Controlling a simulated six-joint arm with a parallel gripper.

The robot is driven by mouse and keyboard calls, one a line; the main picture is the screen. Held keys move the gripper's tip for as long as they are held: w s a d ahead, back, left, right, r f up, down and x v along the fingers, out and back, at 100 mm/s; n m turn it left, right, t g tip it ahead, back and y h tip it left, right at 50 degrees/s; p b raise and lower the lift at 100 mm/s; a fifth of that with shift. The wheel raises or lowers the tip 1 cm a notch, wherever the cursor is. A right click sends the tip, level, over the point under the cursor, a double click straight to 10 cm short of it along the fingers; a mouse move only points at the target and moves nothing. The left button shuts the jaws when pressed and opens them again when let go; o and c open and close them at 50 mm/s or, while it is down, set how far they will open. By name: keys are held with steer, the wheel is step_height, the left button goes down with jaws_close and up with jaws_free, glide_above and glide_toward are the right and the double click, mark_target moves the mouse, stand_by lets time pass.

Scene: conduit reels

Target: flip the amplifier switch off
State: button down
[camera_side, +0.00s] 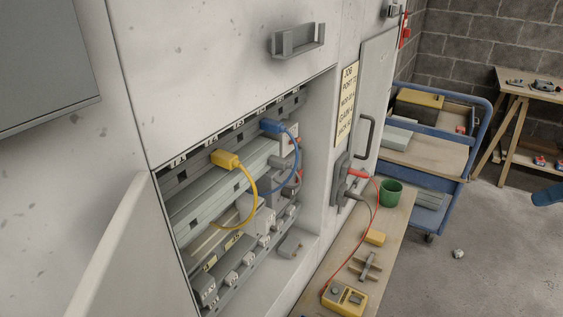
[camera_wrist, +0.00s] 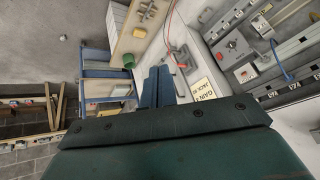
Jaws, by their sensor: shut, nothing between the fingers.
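No part is clearly marked as the amplifier switch. In the wrist view, a grey box with a round knob (camera_wrist: 232,46) sits in the open cabinet, and a small pale plate with a switch-like part (camera_wrist: 246,73) is beside it. The pale plate also shows in the side view (camera_side: 289,139). A grey lever fitting with a red part (camera_side: 343,178) is on the cabinet front; its setting is unclear. My gripper (camera_wrist: 158,84) is shut and empty, apart from the cabinet. A blue part at the right edge of the side view may be its tip.
A yellow plug (camera_side: 226,159) and blue plug (camera_side: 271,126) have cables inside the cabinet. A bench below holds a green cup (camera_side: 390,193) and yellow meter (camera_side: 345,297) with a red lead. A blue cart (camera_side: 470,130) stands behind; the floor at right is mostly clear.

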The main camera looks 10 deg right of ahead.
steer(key=w+a+f+m+t+y, duration=0.1)
steer(key=w+a+f, duration=0.3)
steer(key=w, duration=0.4)
steer(key=w+a+f+m+y, duration=0.4)
steer(key=w+a, duration=0.1)
steer(key=w, duration=0.3)
steer(key=w+a+f+m+t+y, duration=0.1)
steer(key=w+a+f+m+y, duration=0.1)
steer(key=w, duration=0.7)
steer(key=shift+a+f+m+t, duration=0.3)
steer(key=shift+a+f+m, duration=0.3)
steer(key=shift+a+f, duration=0.95)
steer(key=shift+a+r, duration=0.2)
glide_toward(300, 175)
step_height(300, 175, down, 3)
steer(key=w+a, duration=0.2)
steer(key=w, duration=0.1)
steer(key=shift+w+a, duration=0.65)
steer(key=shift+a, duration=0.2)
